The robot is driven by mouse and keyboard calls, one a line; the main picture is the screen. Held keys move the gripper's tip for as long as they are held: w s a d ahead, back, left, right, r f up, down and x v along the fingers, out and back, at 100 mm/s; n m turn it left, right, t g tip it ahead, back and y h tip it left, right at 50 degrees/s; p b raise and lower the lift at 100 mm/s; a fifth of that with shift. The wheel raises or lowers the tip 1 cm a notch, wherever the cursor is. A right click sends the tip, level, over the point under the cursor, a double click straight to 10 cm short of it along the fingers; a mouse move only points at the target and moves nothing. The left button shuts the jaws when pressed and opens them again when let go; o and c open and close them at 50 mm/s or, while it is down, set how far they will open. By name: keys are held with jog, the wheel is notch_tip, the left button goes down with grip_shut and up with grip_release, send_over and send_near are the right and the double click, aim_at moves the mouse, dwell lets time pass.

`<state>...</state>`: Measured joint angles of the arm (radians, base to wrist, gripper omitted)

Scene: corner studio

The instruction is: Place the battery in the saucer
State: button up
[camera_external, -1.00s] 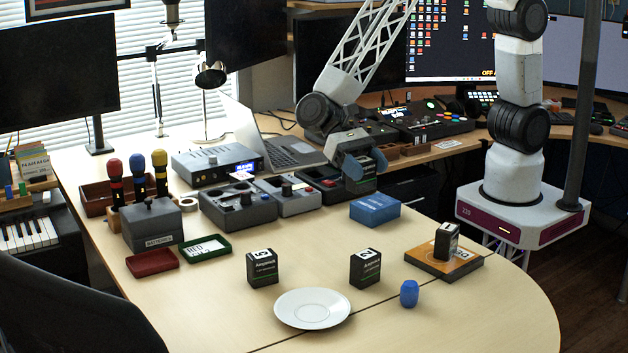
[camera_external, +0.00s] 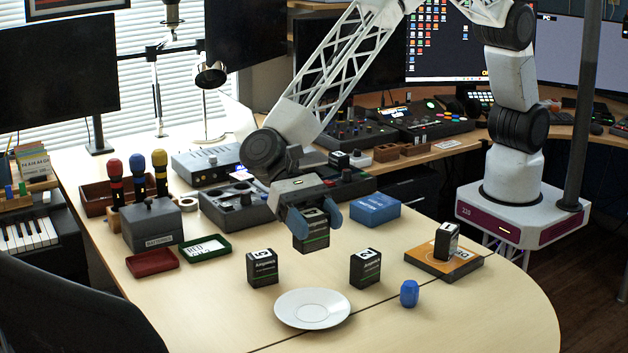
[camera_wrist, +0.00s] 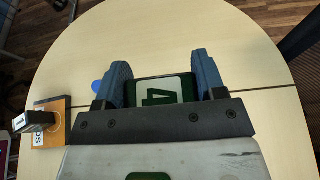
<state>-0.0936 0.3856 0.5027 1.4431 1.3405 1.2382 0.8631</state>
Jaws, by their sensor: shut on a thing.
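My gripper (camera_external: 316,222) has blue fingers shut on a dark battery (camera_external: 313,241) with a green stripe. In the wrist view this battery (camera_wrist: 160,91) shows a white-and-green top marked 4 between the fingers. It hangs above the table, behind the saucer and apart from it. The white saucer (camera_external: 312,308) lies empty near the table's front; I cannot make it out in the wrist view. Similar batteries stand on the table: one marked 5 (camera_external: 262,269) left of the saucer, one marked 2 (camera_external: 365,270) to its right.
A battery marked 1 (camera_external: 446,243) stands on an orange-topped box (camera_external: 440,262) at right. A small blue object (camera_external: 409,294) stands right of the saucer. A blue box (camera_external: 375,210) lies behind. Red (camera_external: 152,263) and green (camera_external: 205,248) trays lie left.

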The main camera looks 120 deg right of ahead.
aim_at(318, 241)
jog(key=shift+s+d+f, duration=0.1)
jog(key=shift+f, duration=2.15)
notch_tip(318, 241, down, 6)
jog(key=shift+f, duration=0.1)
jog(key=shift+f, duration=1.9)
jog(key=shift+f, duration=0.1)
jog(key=o, duration=1.1)
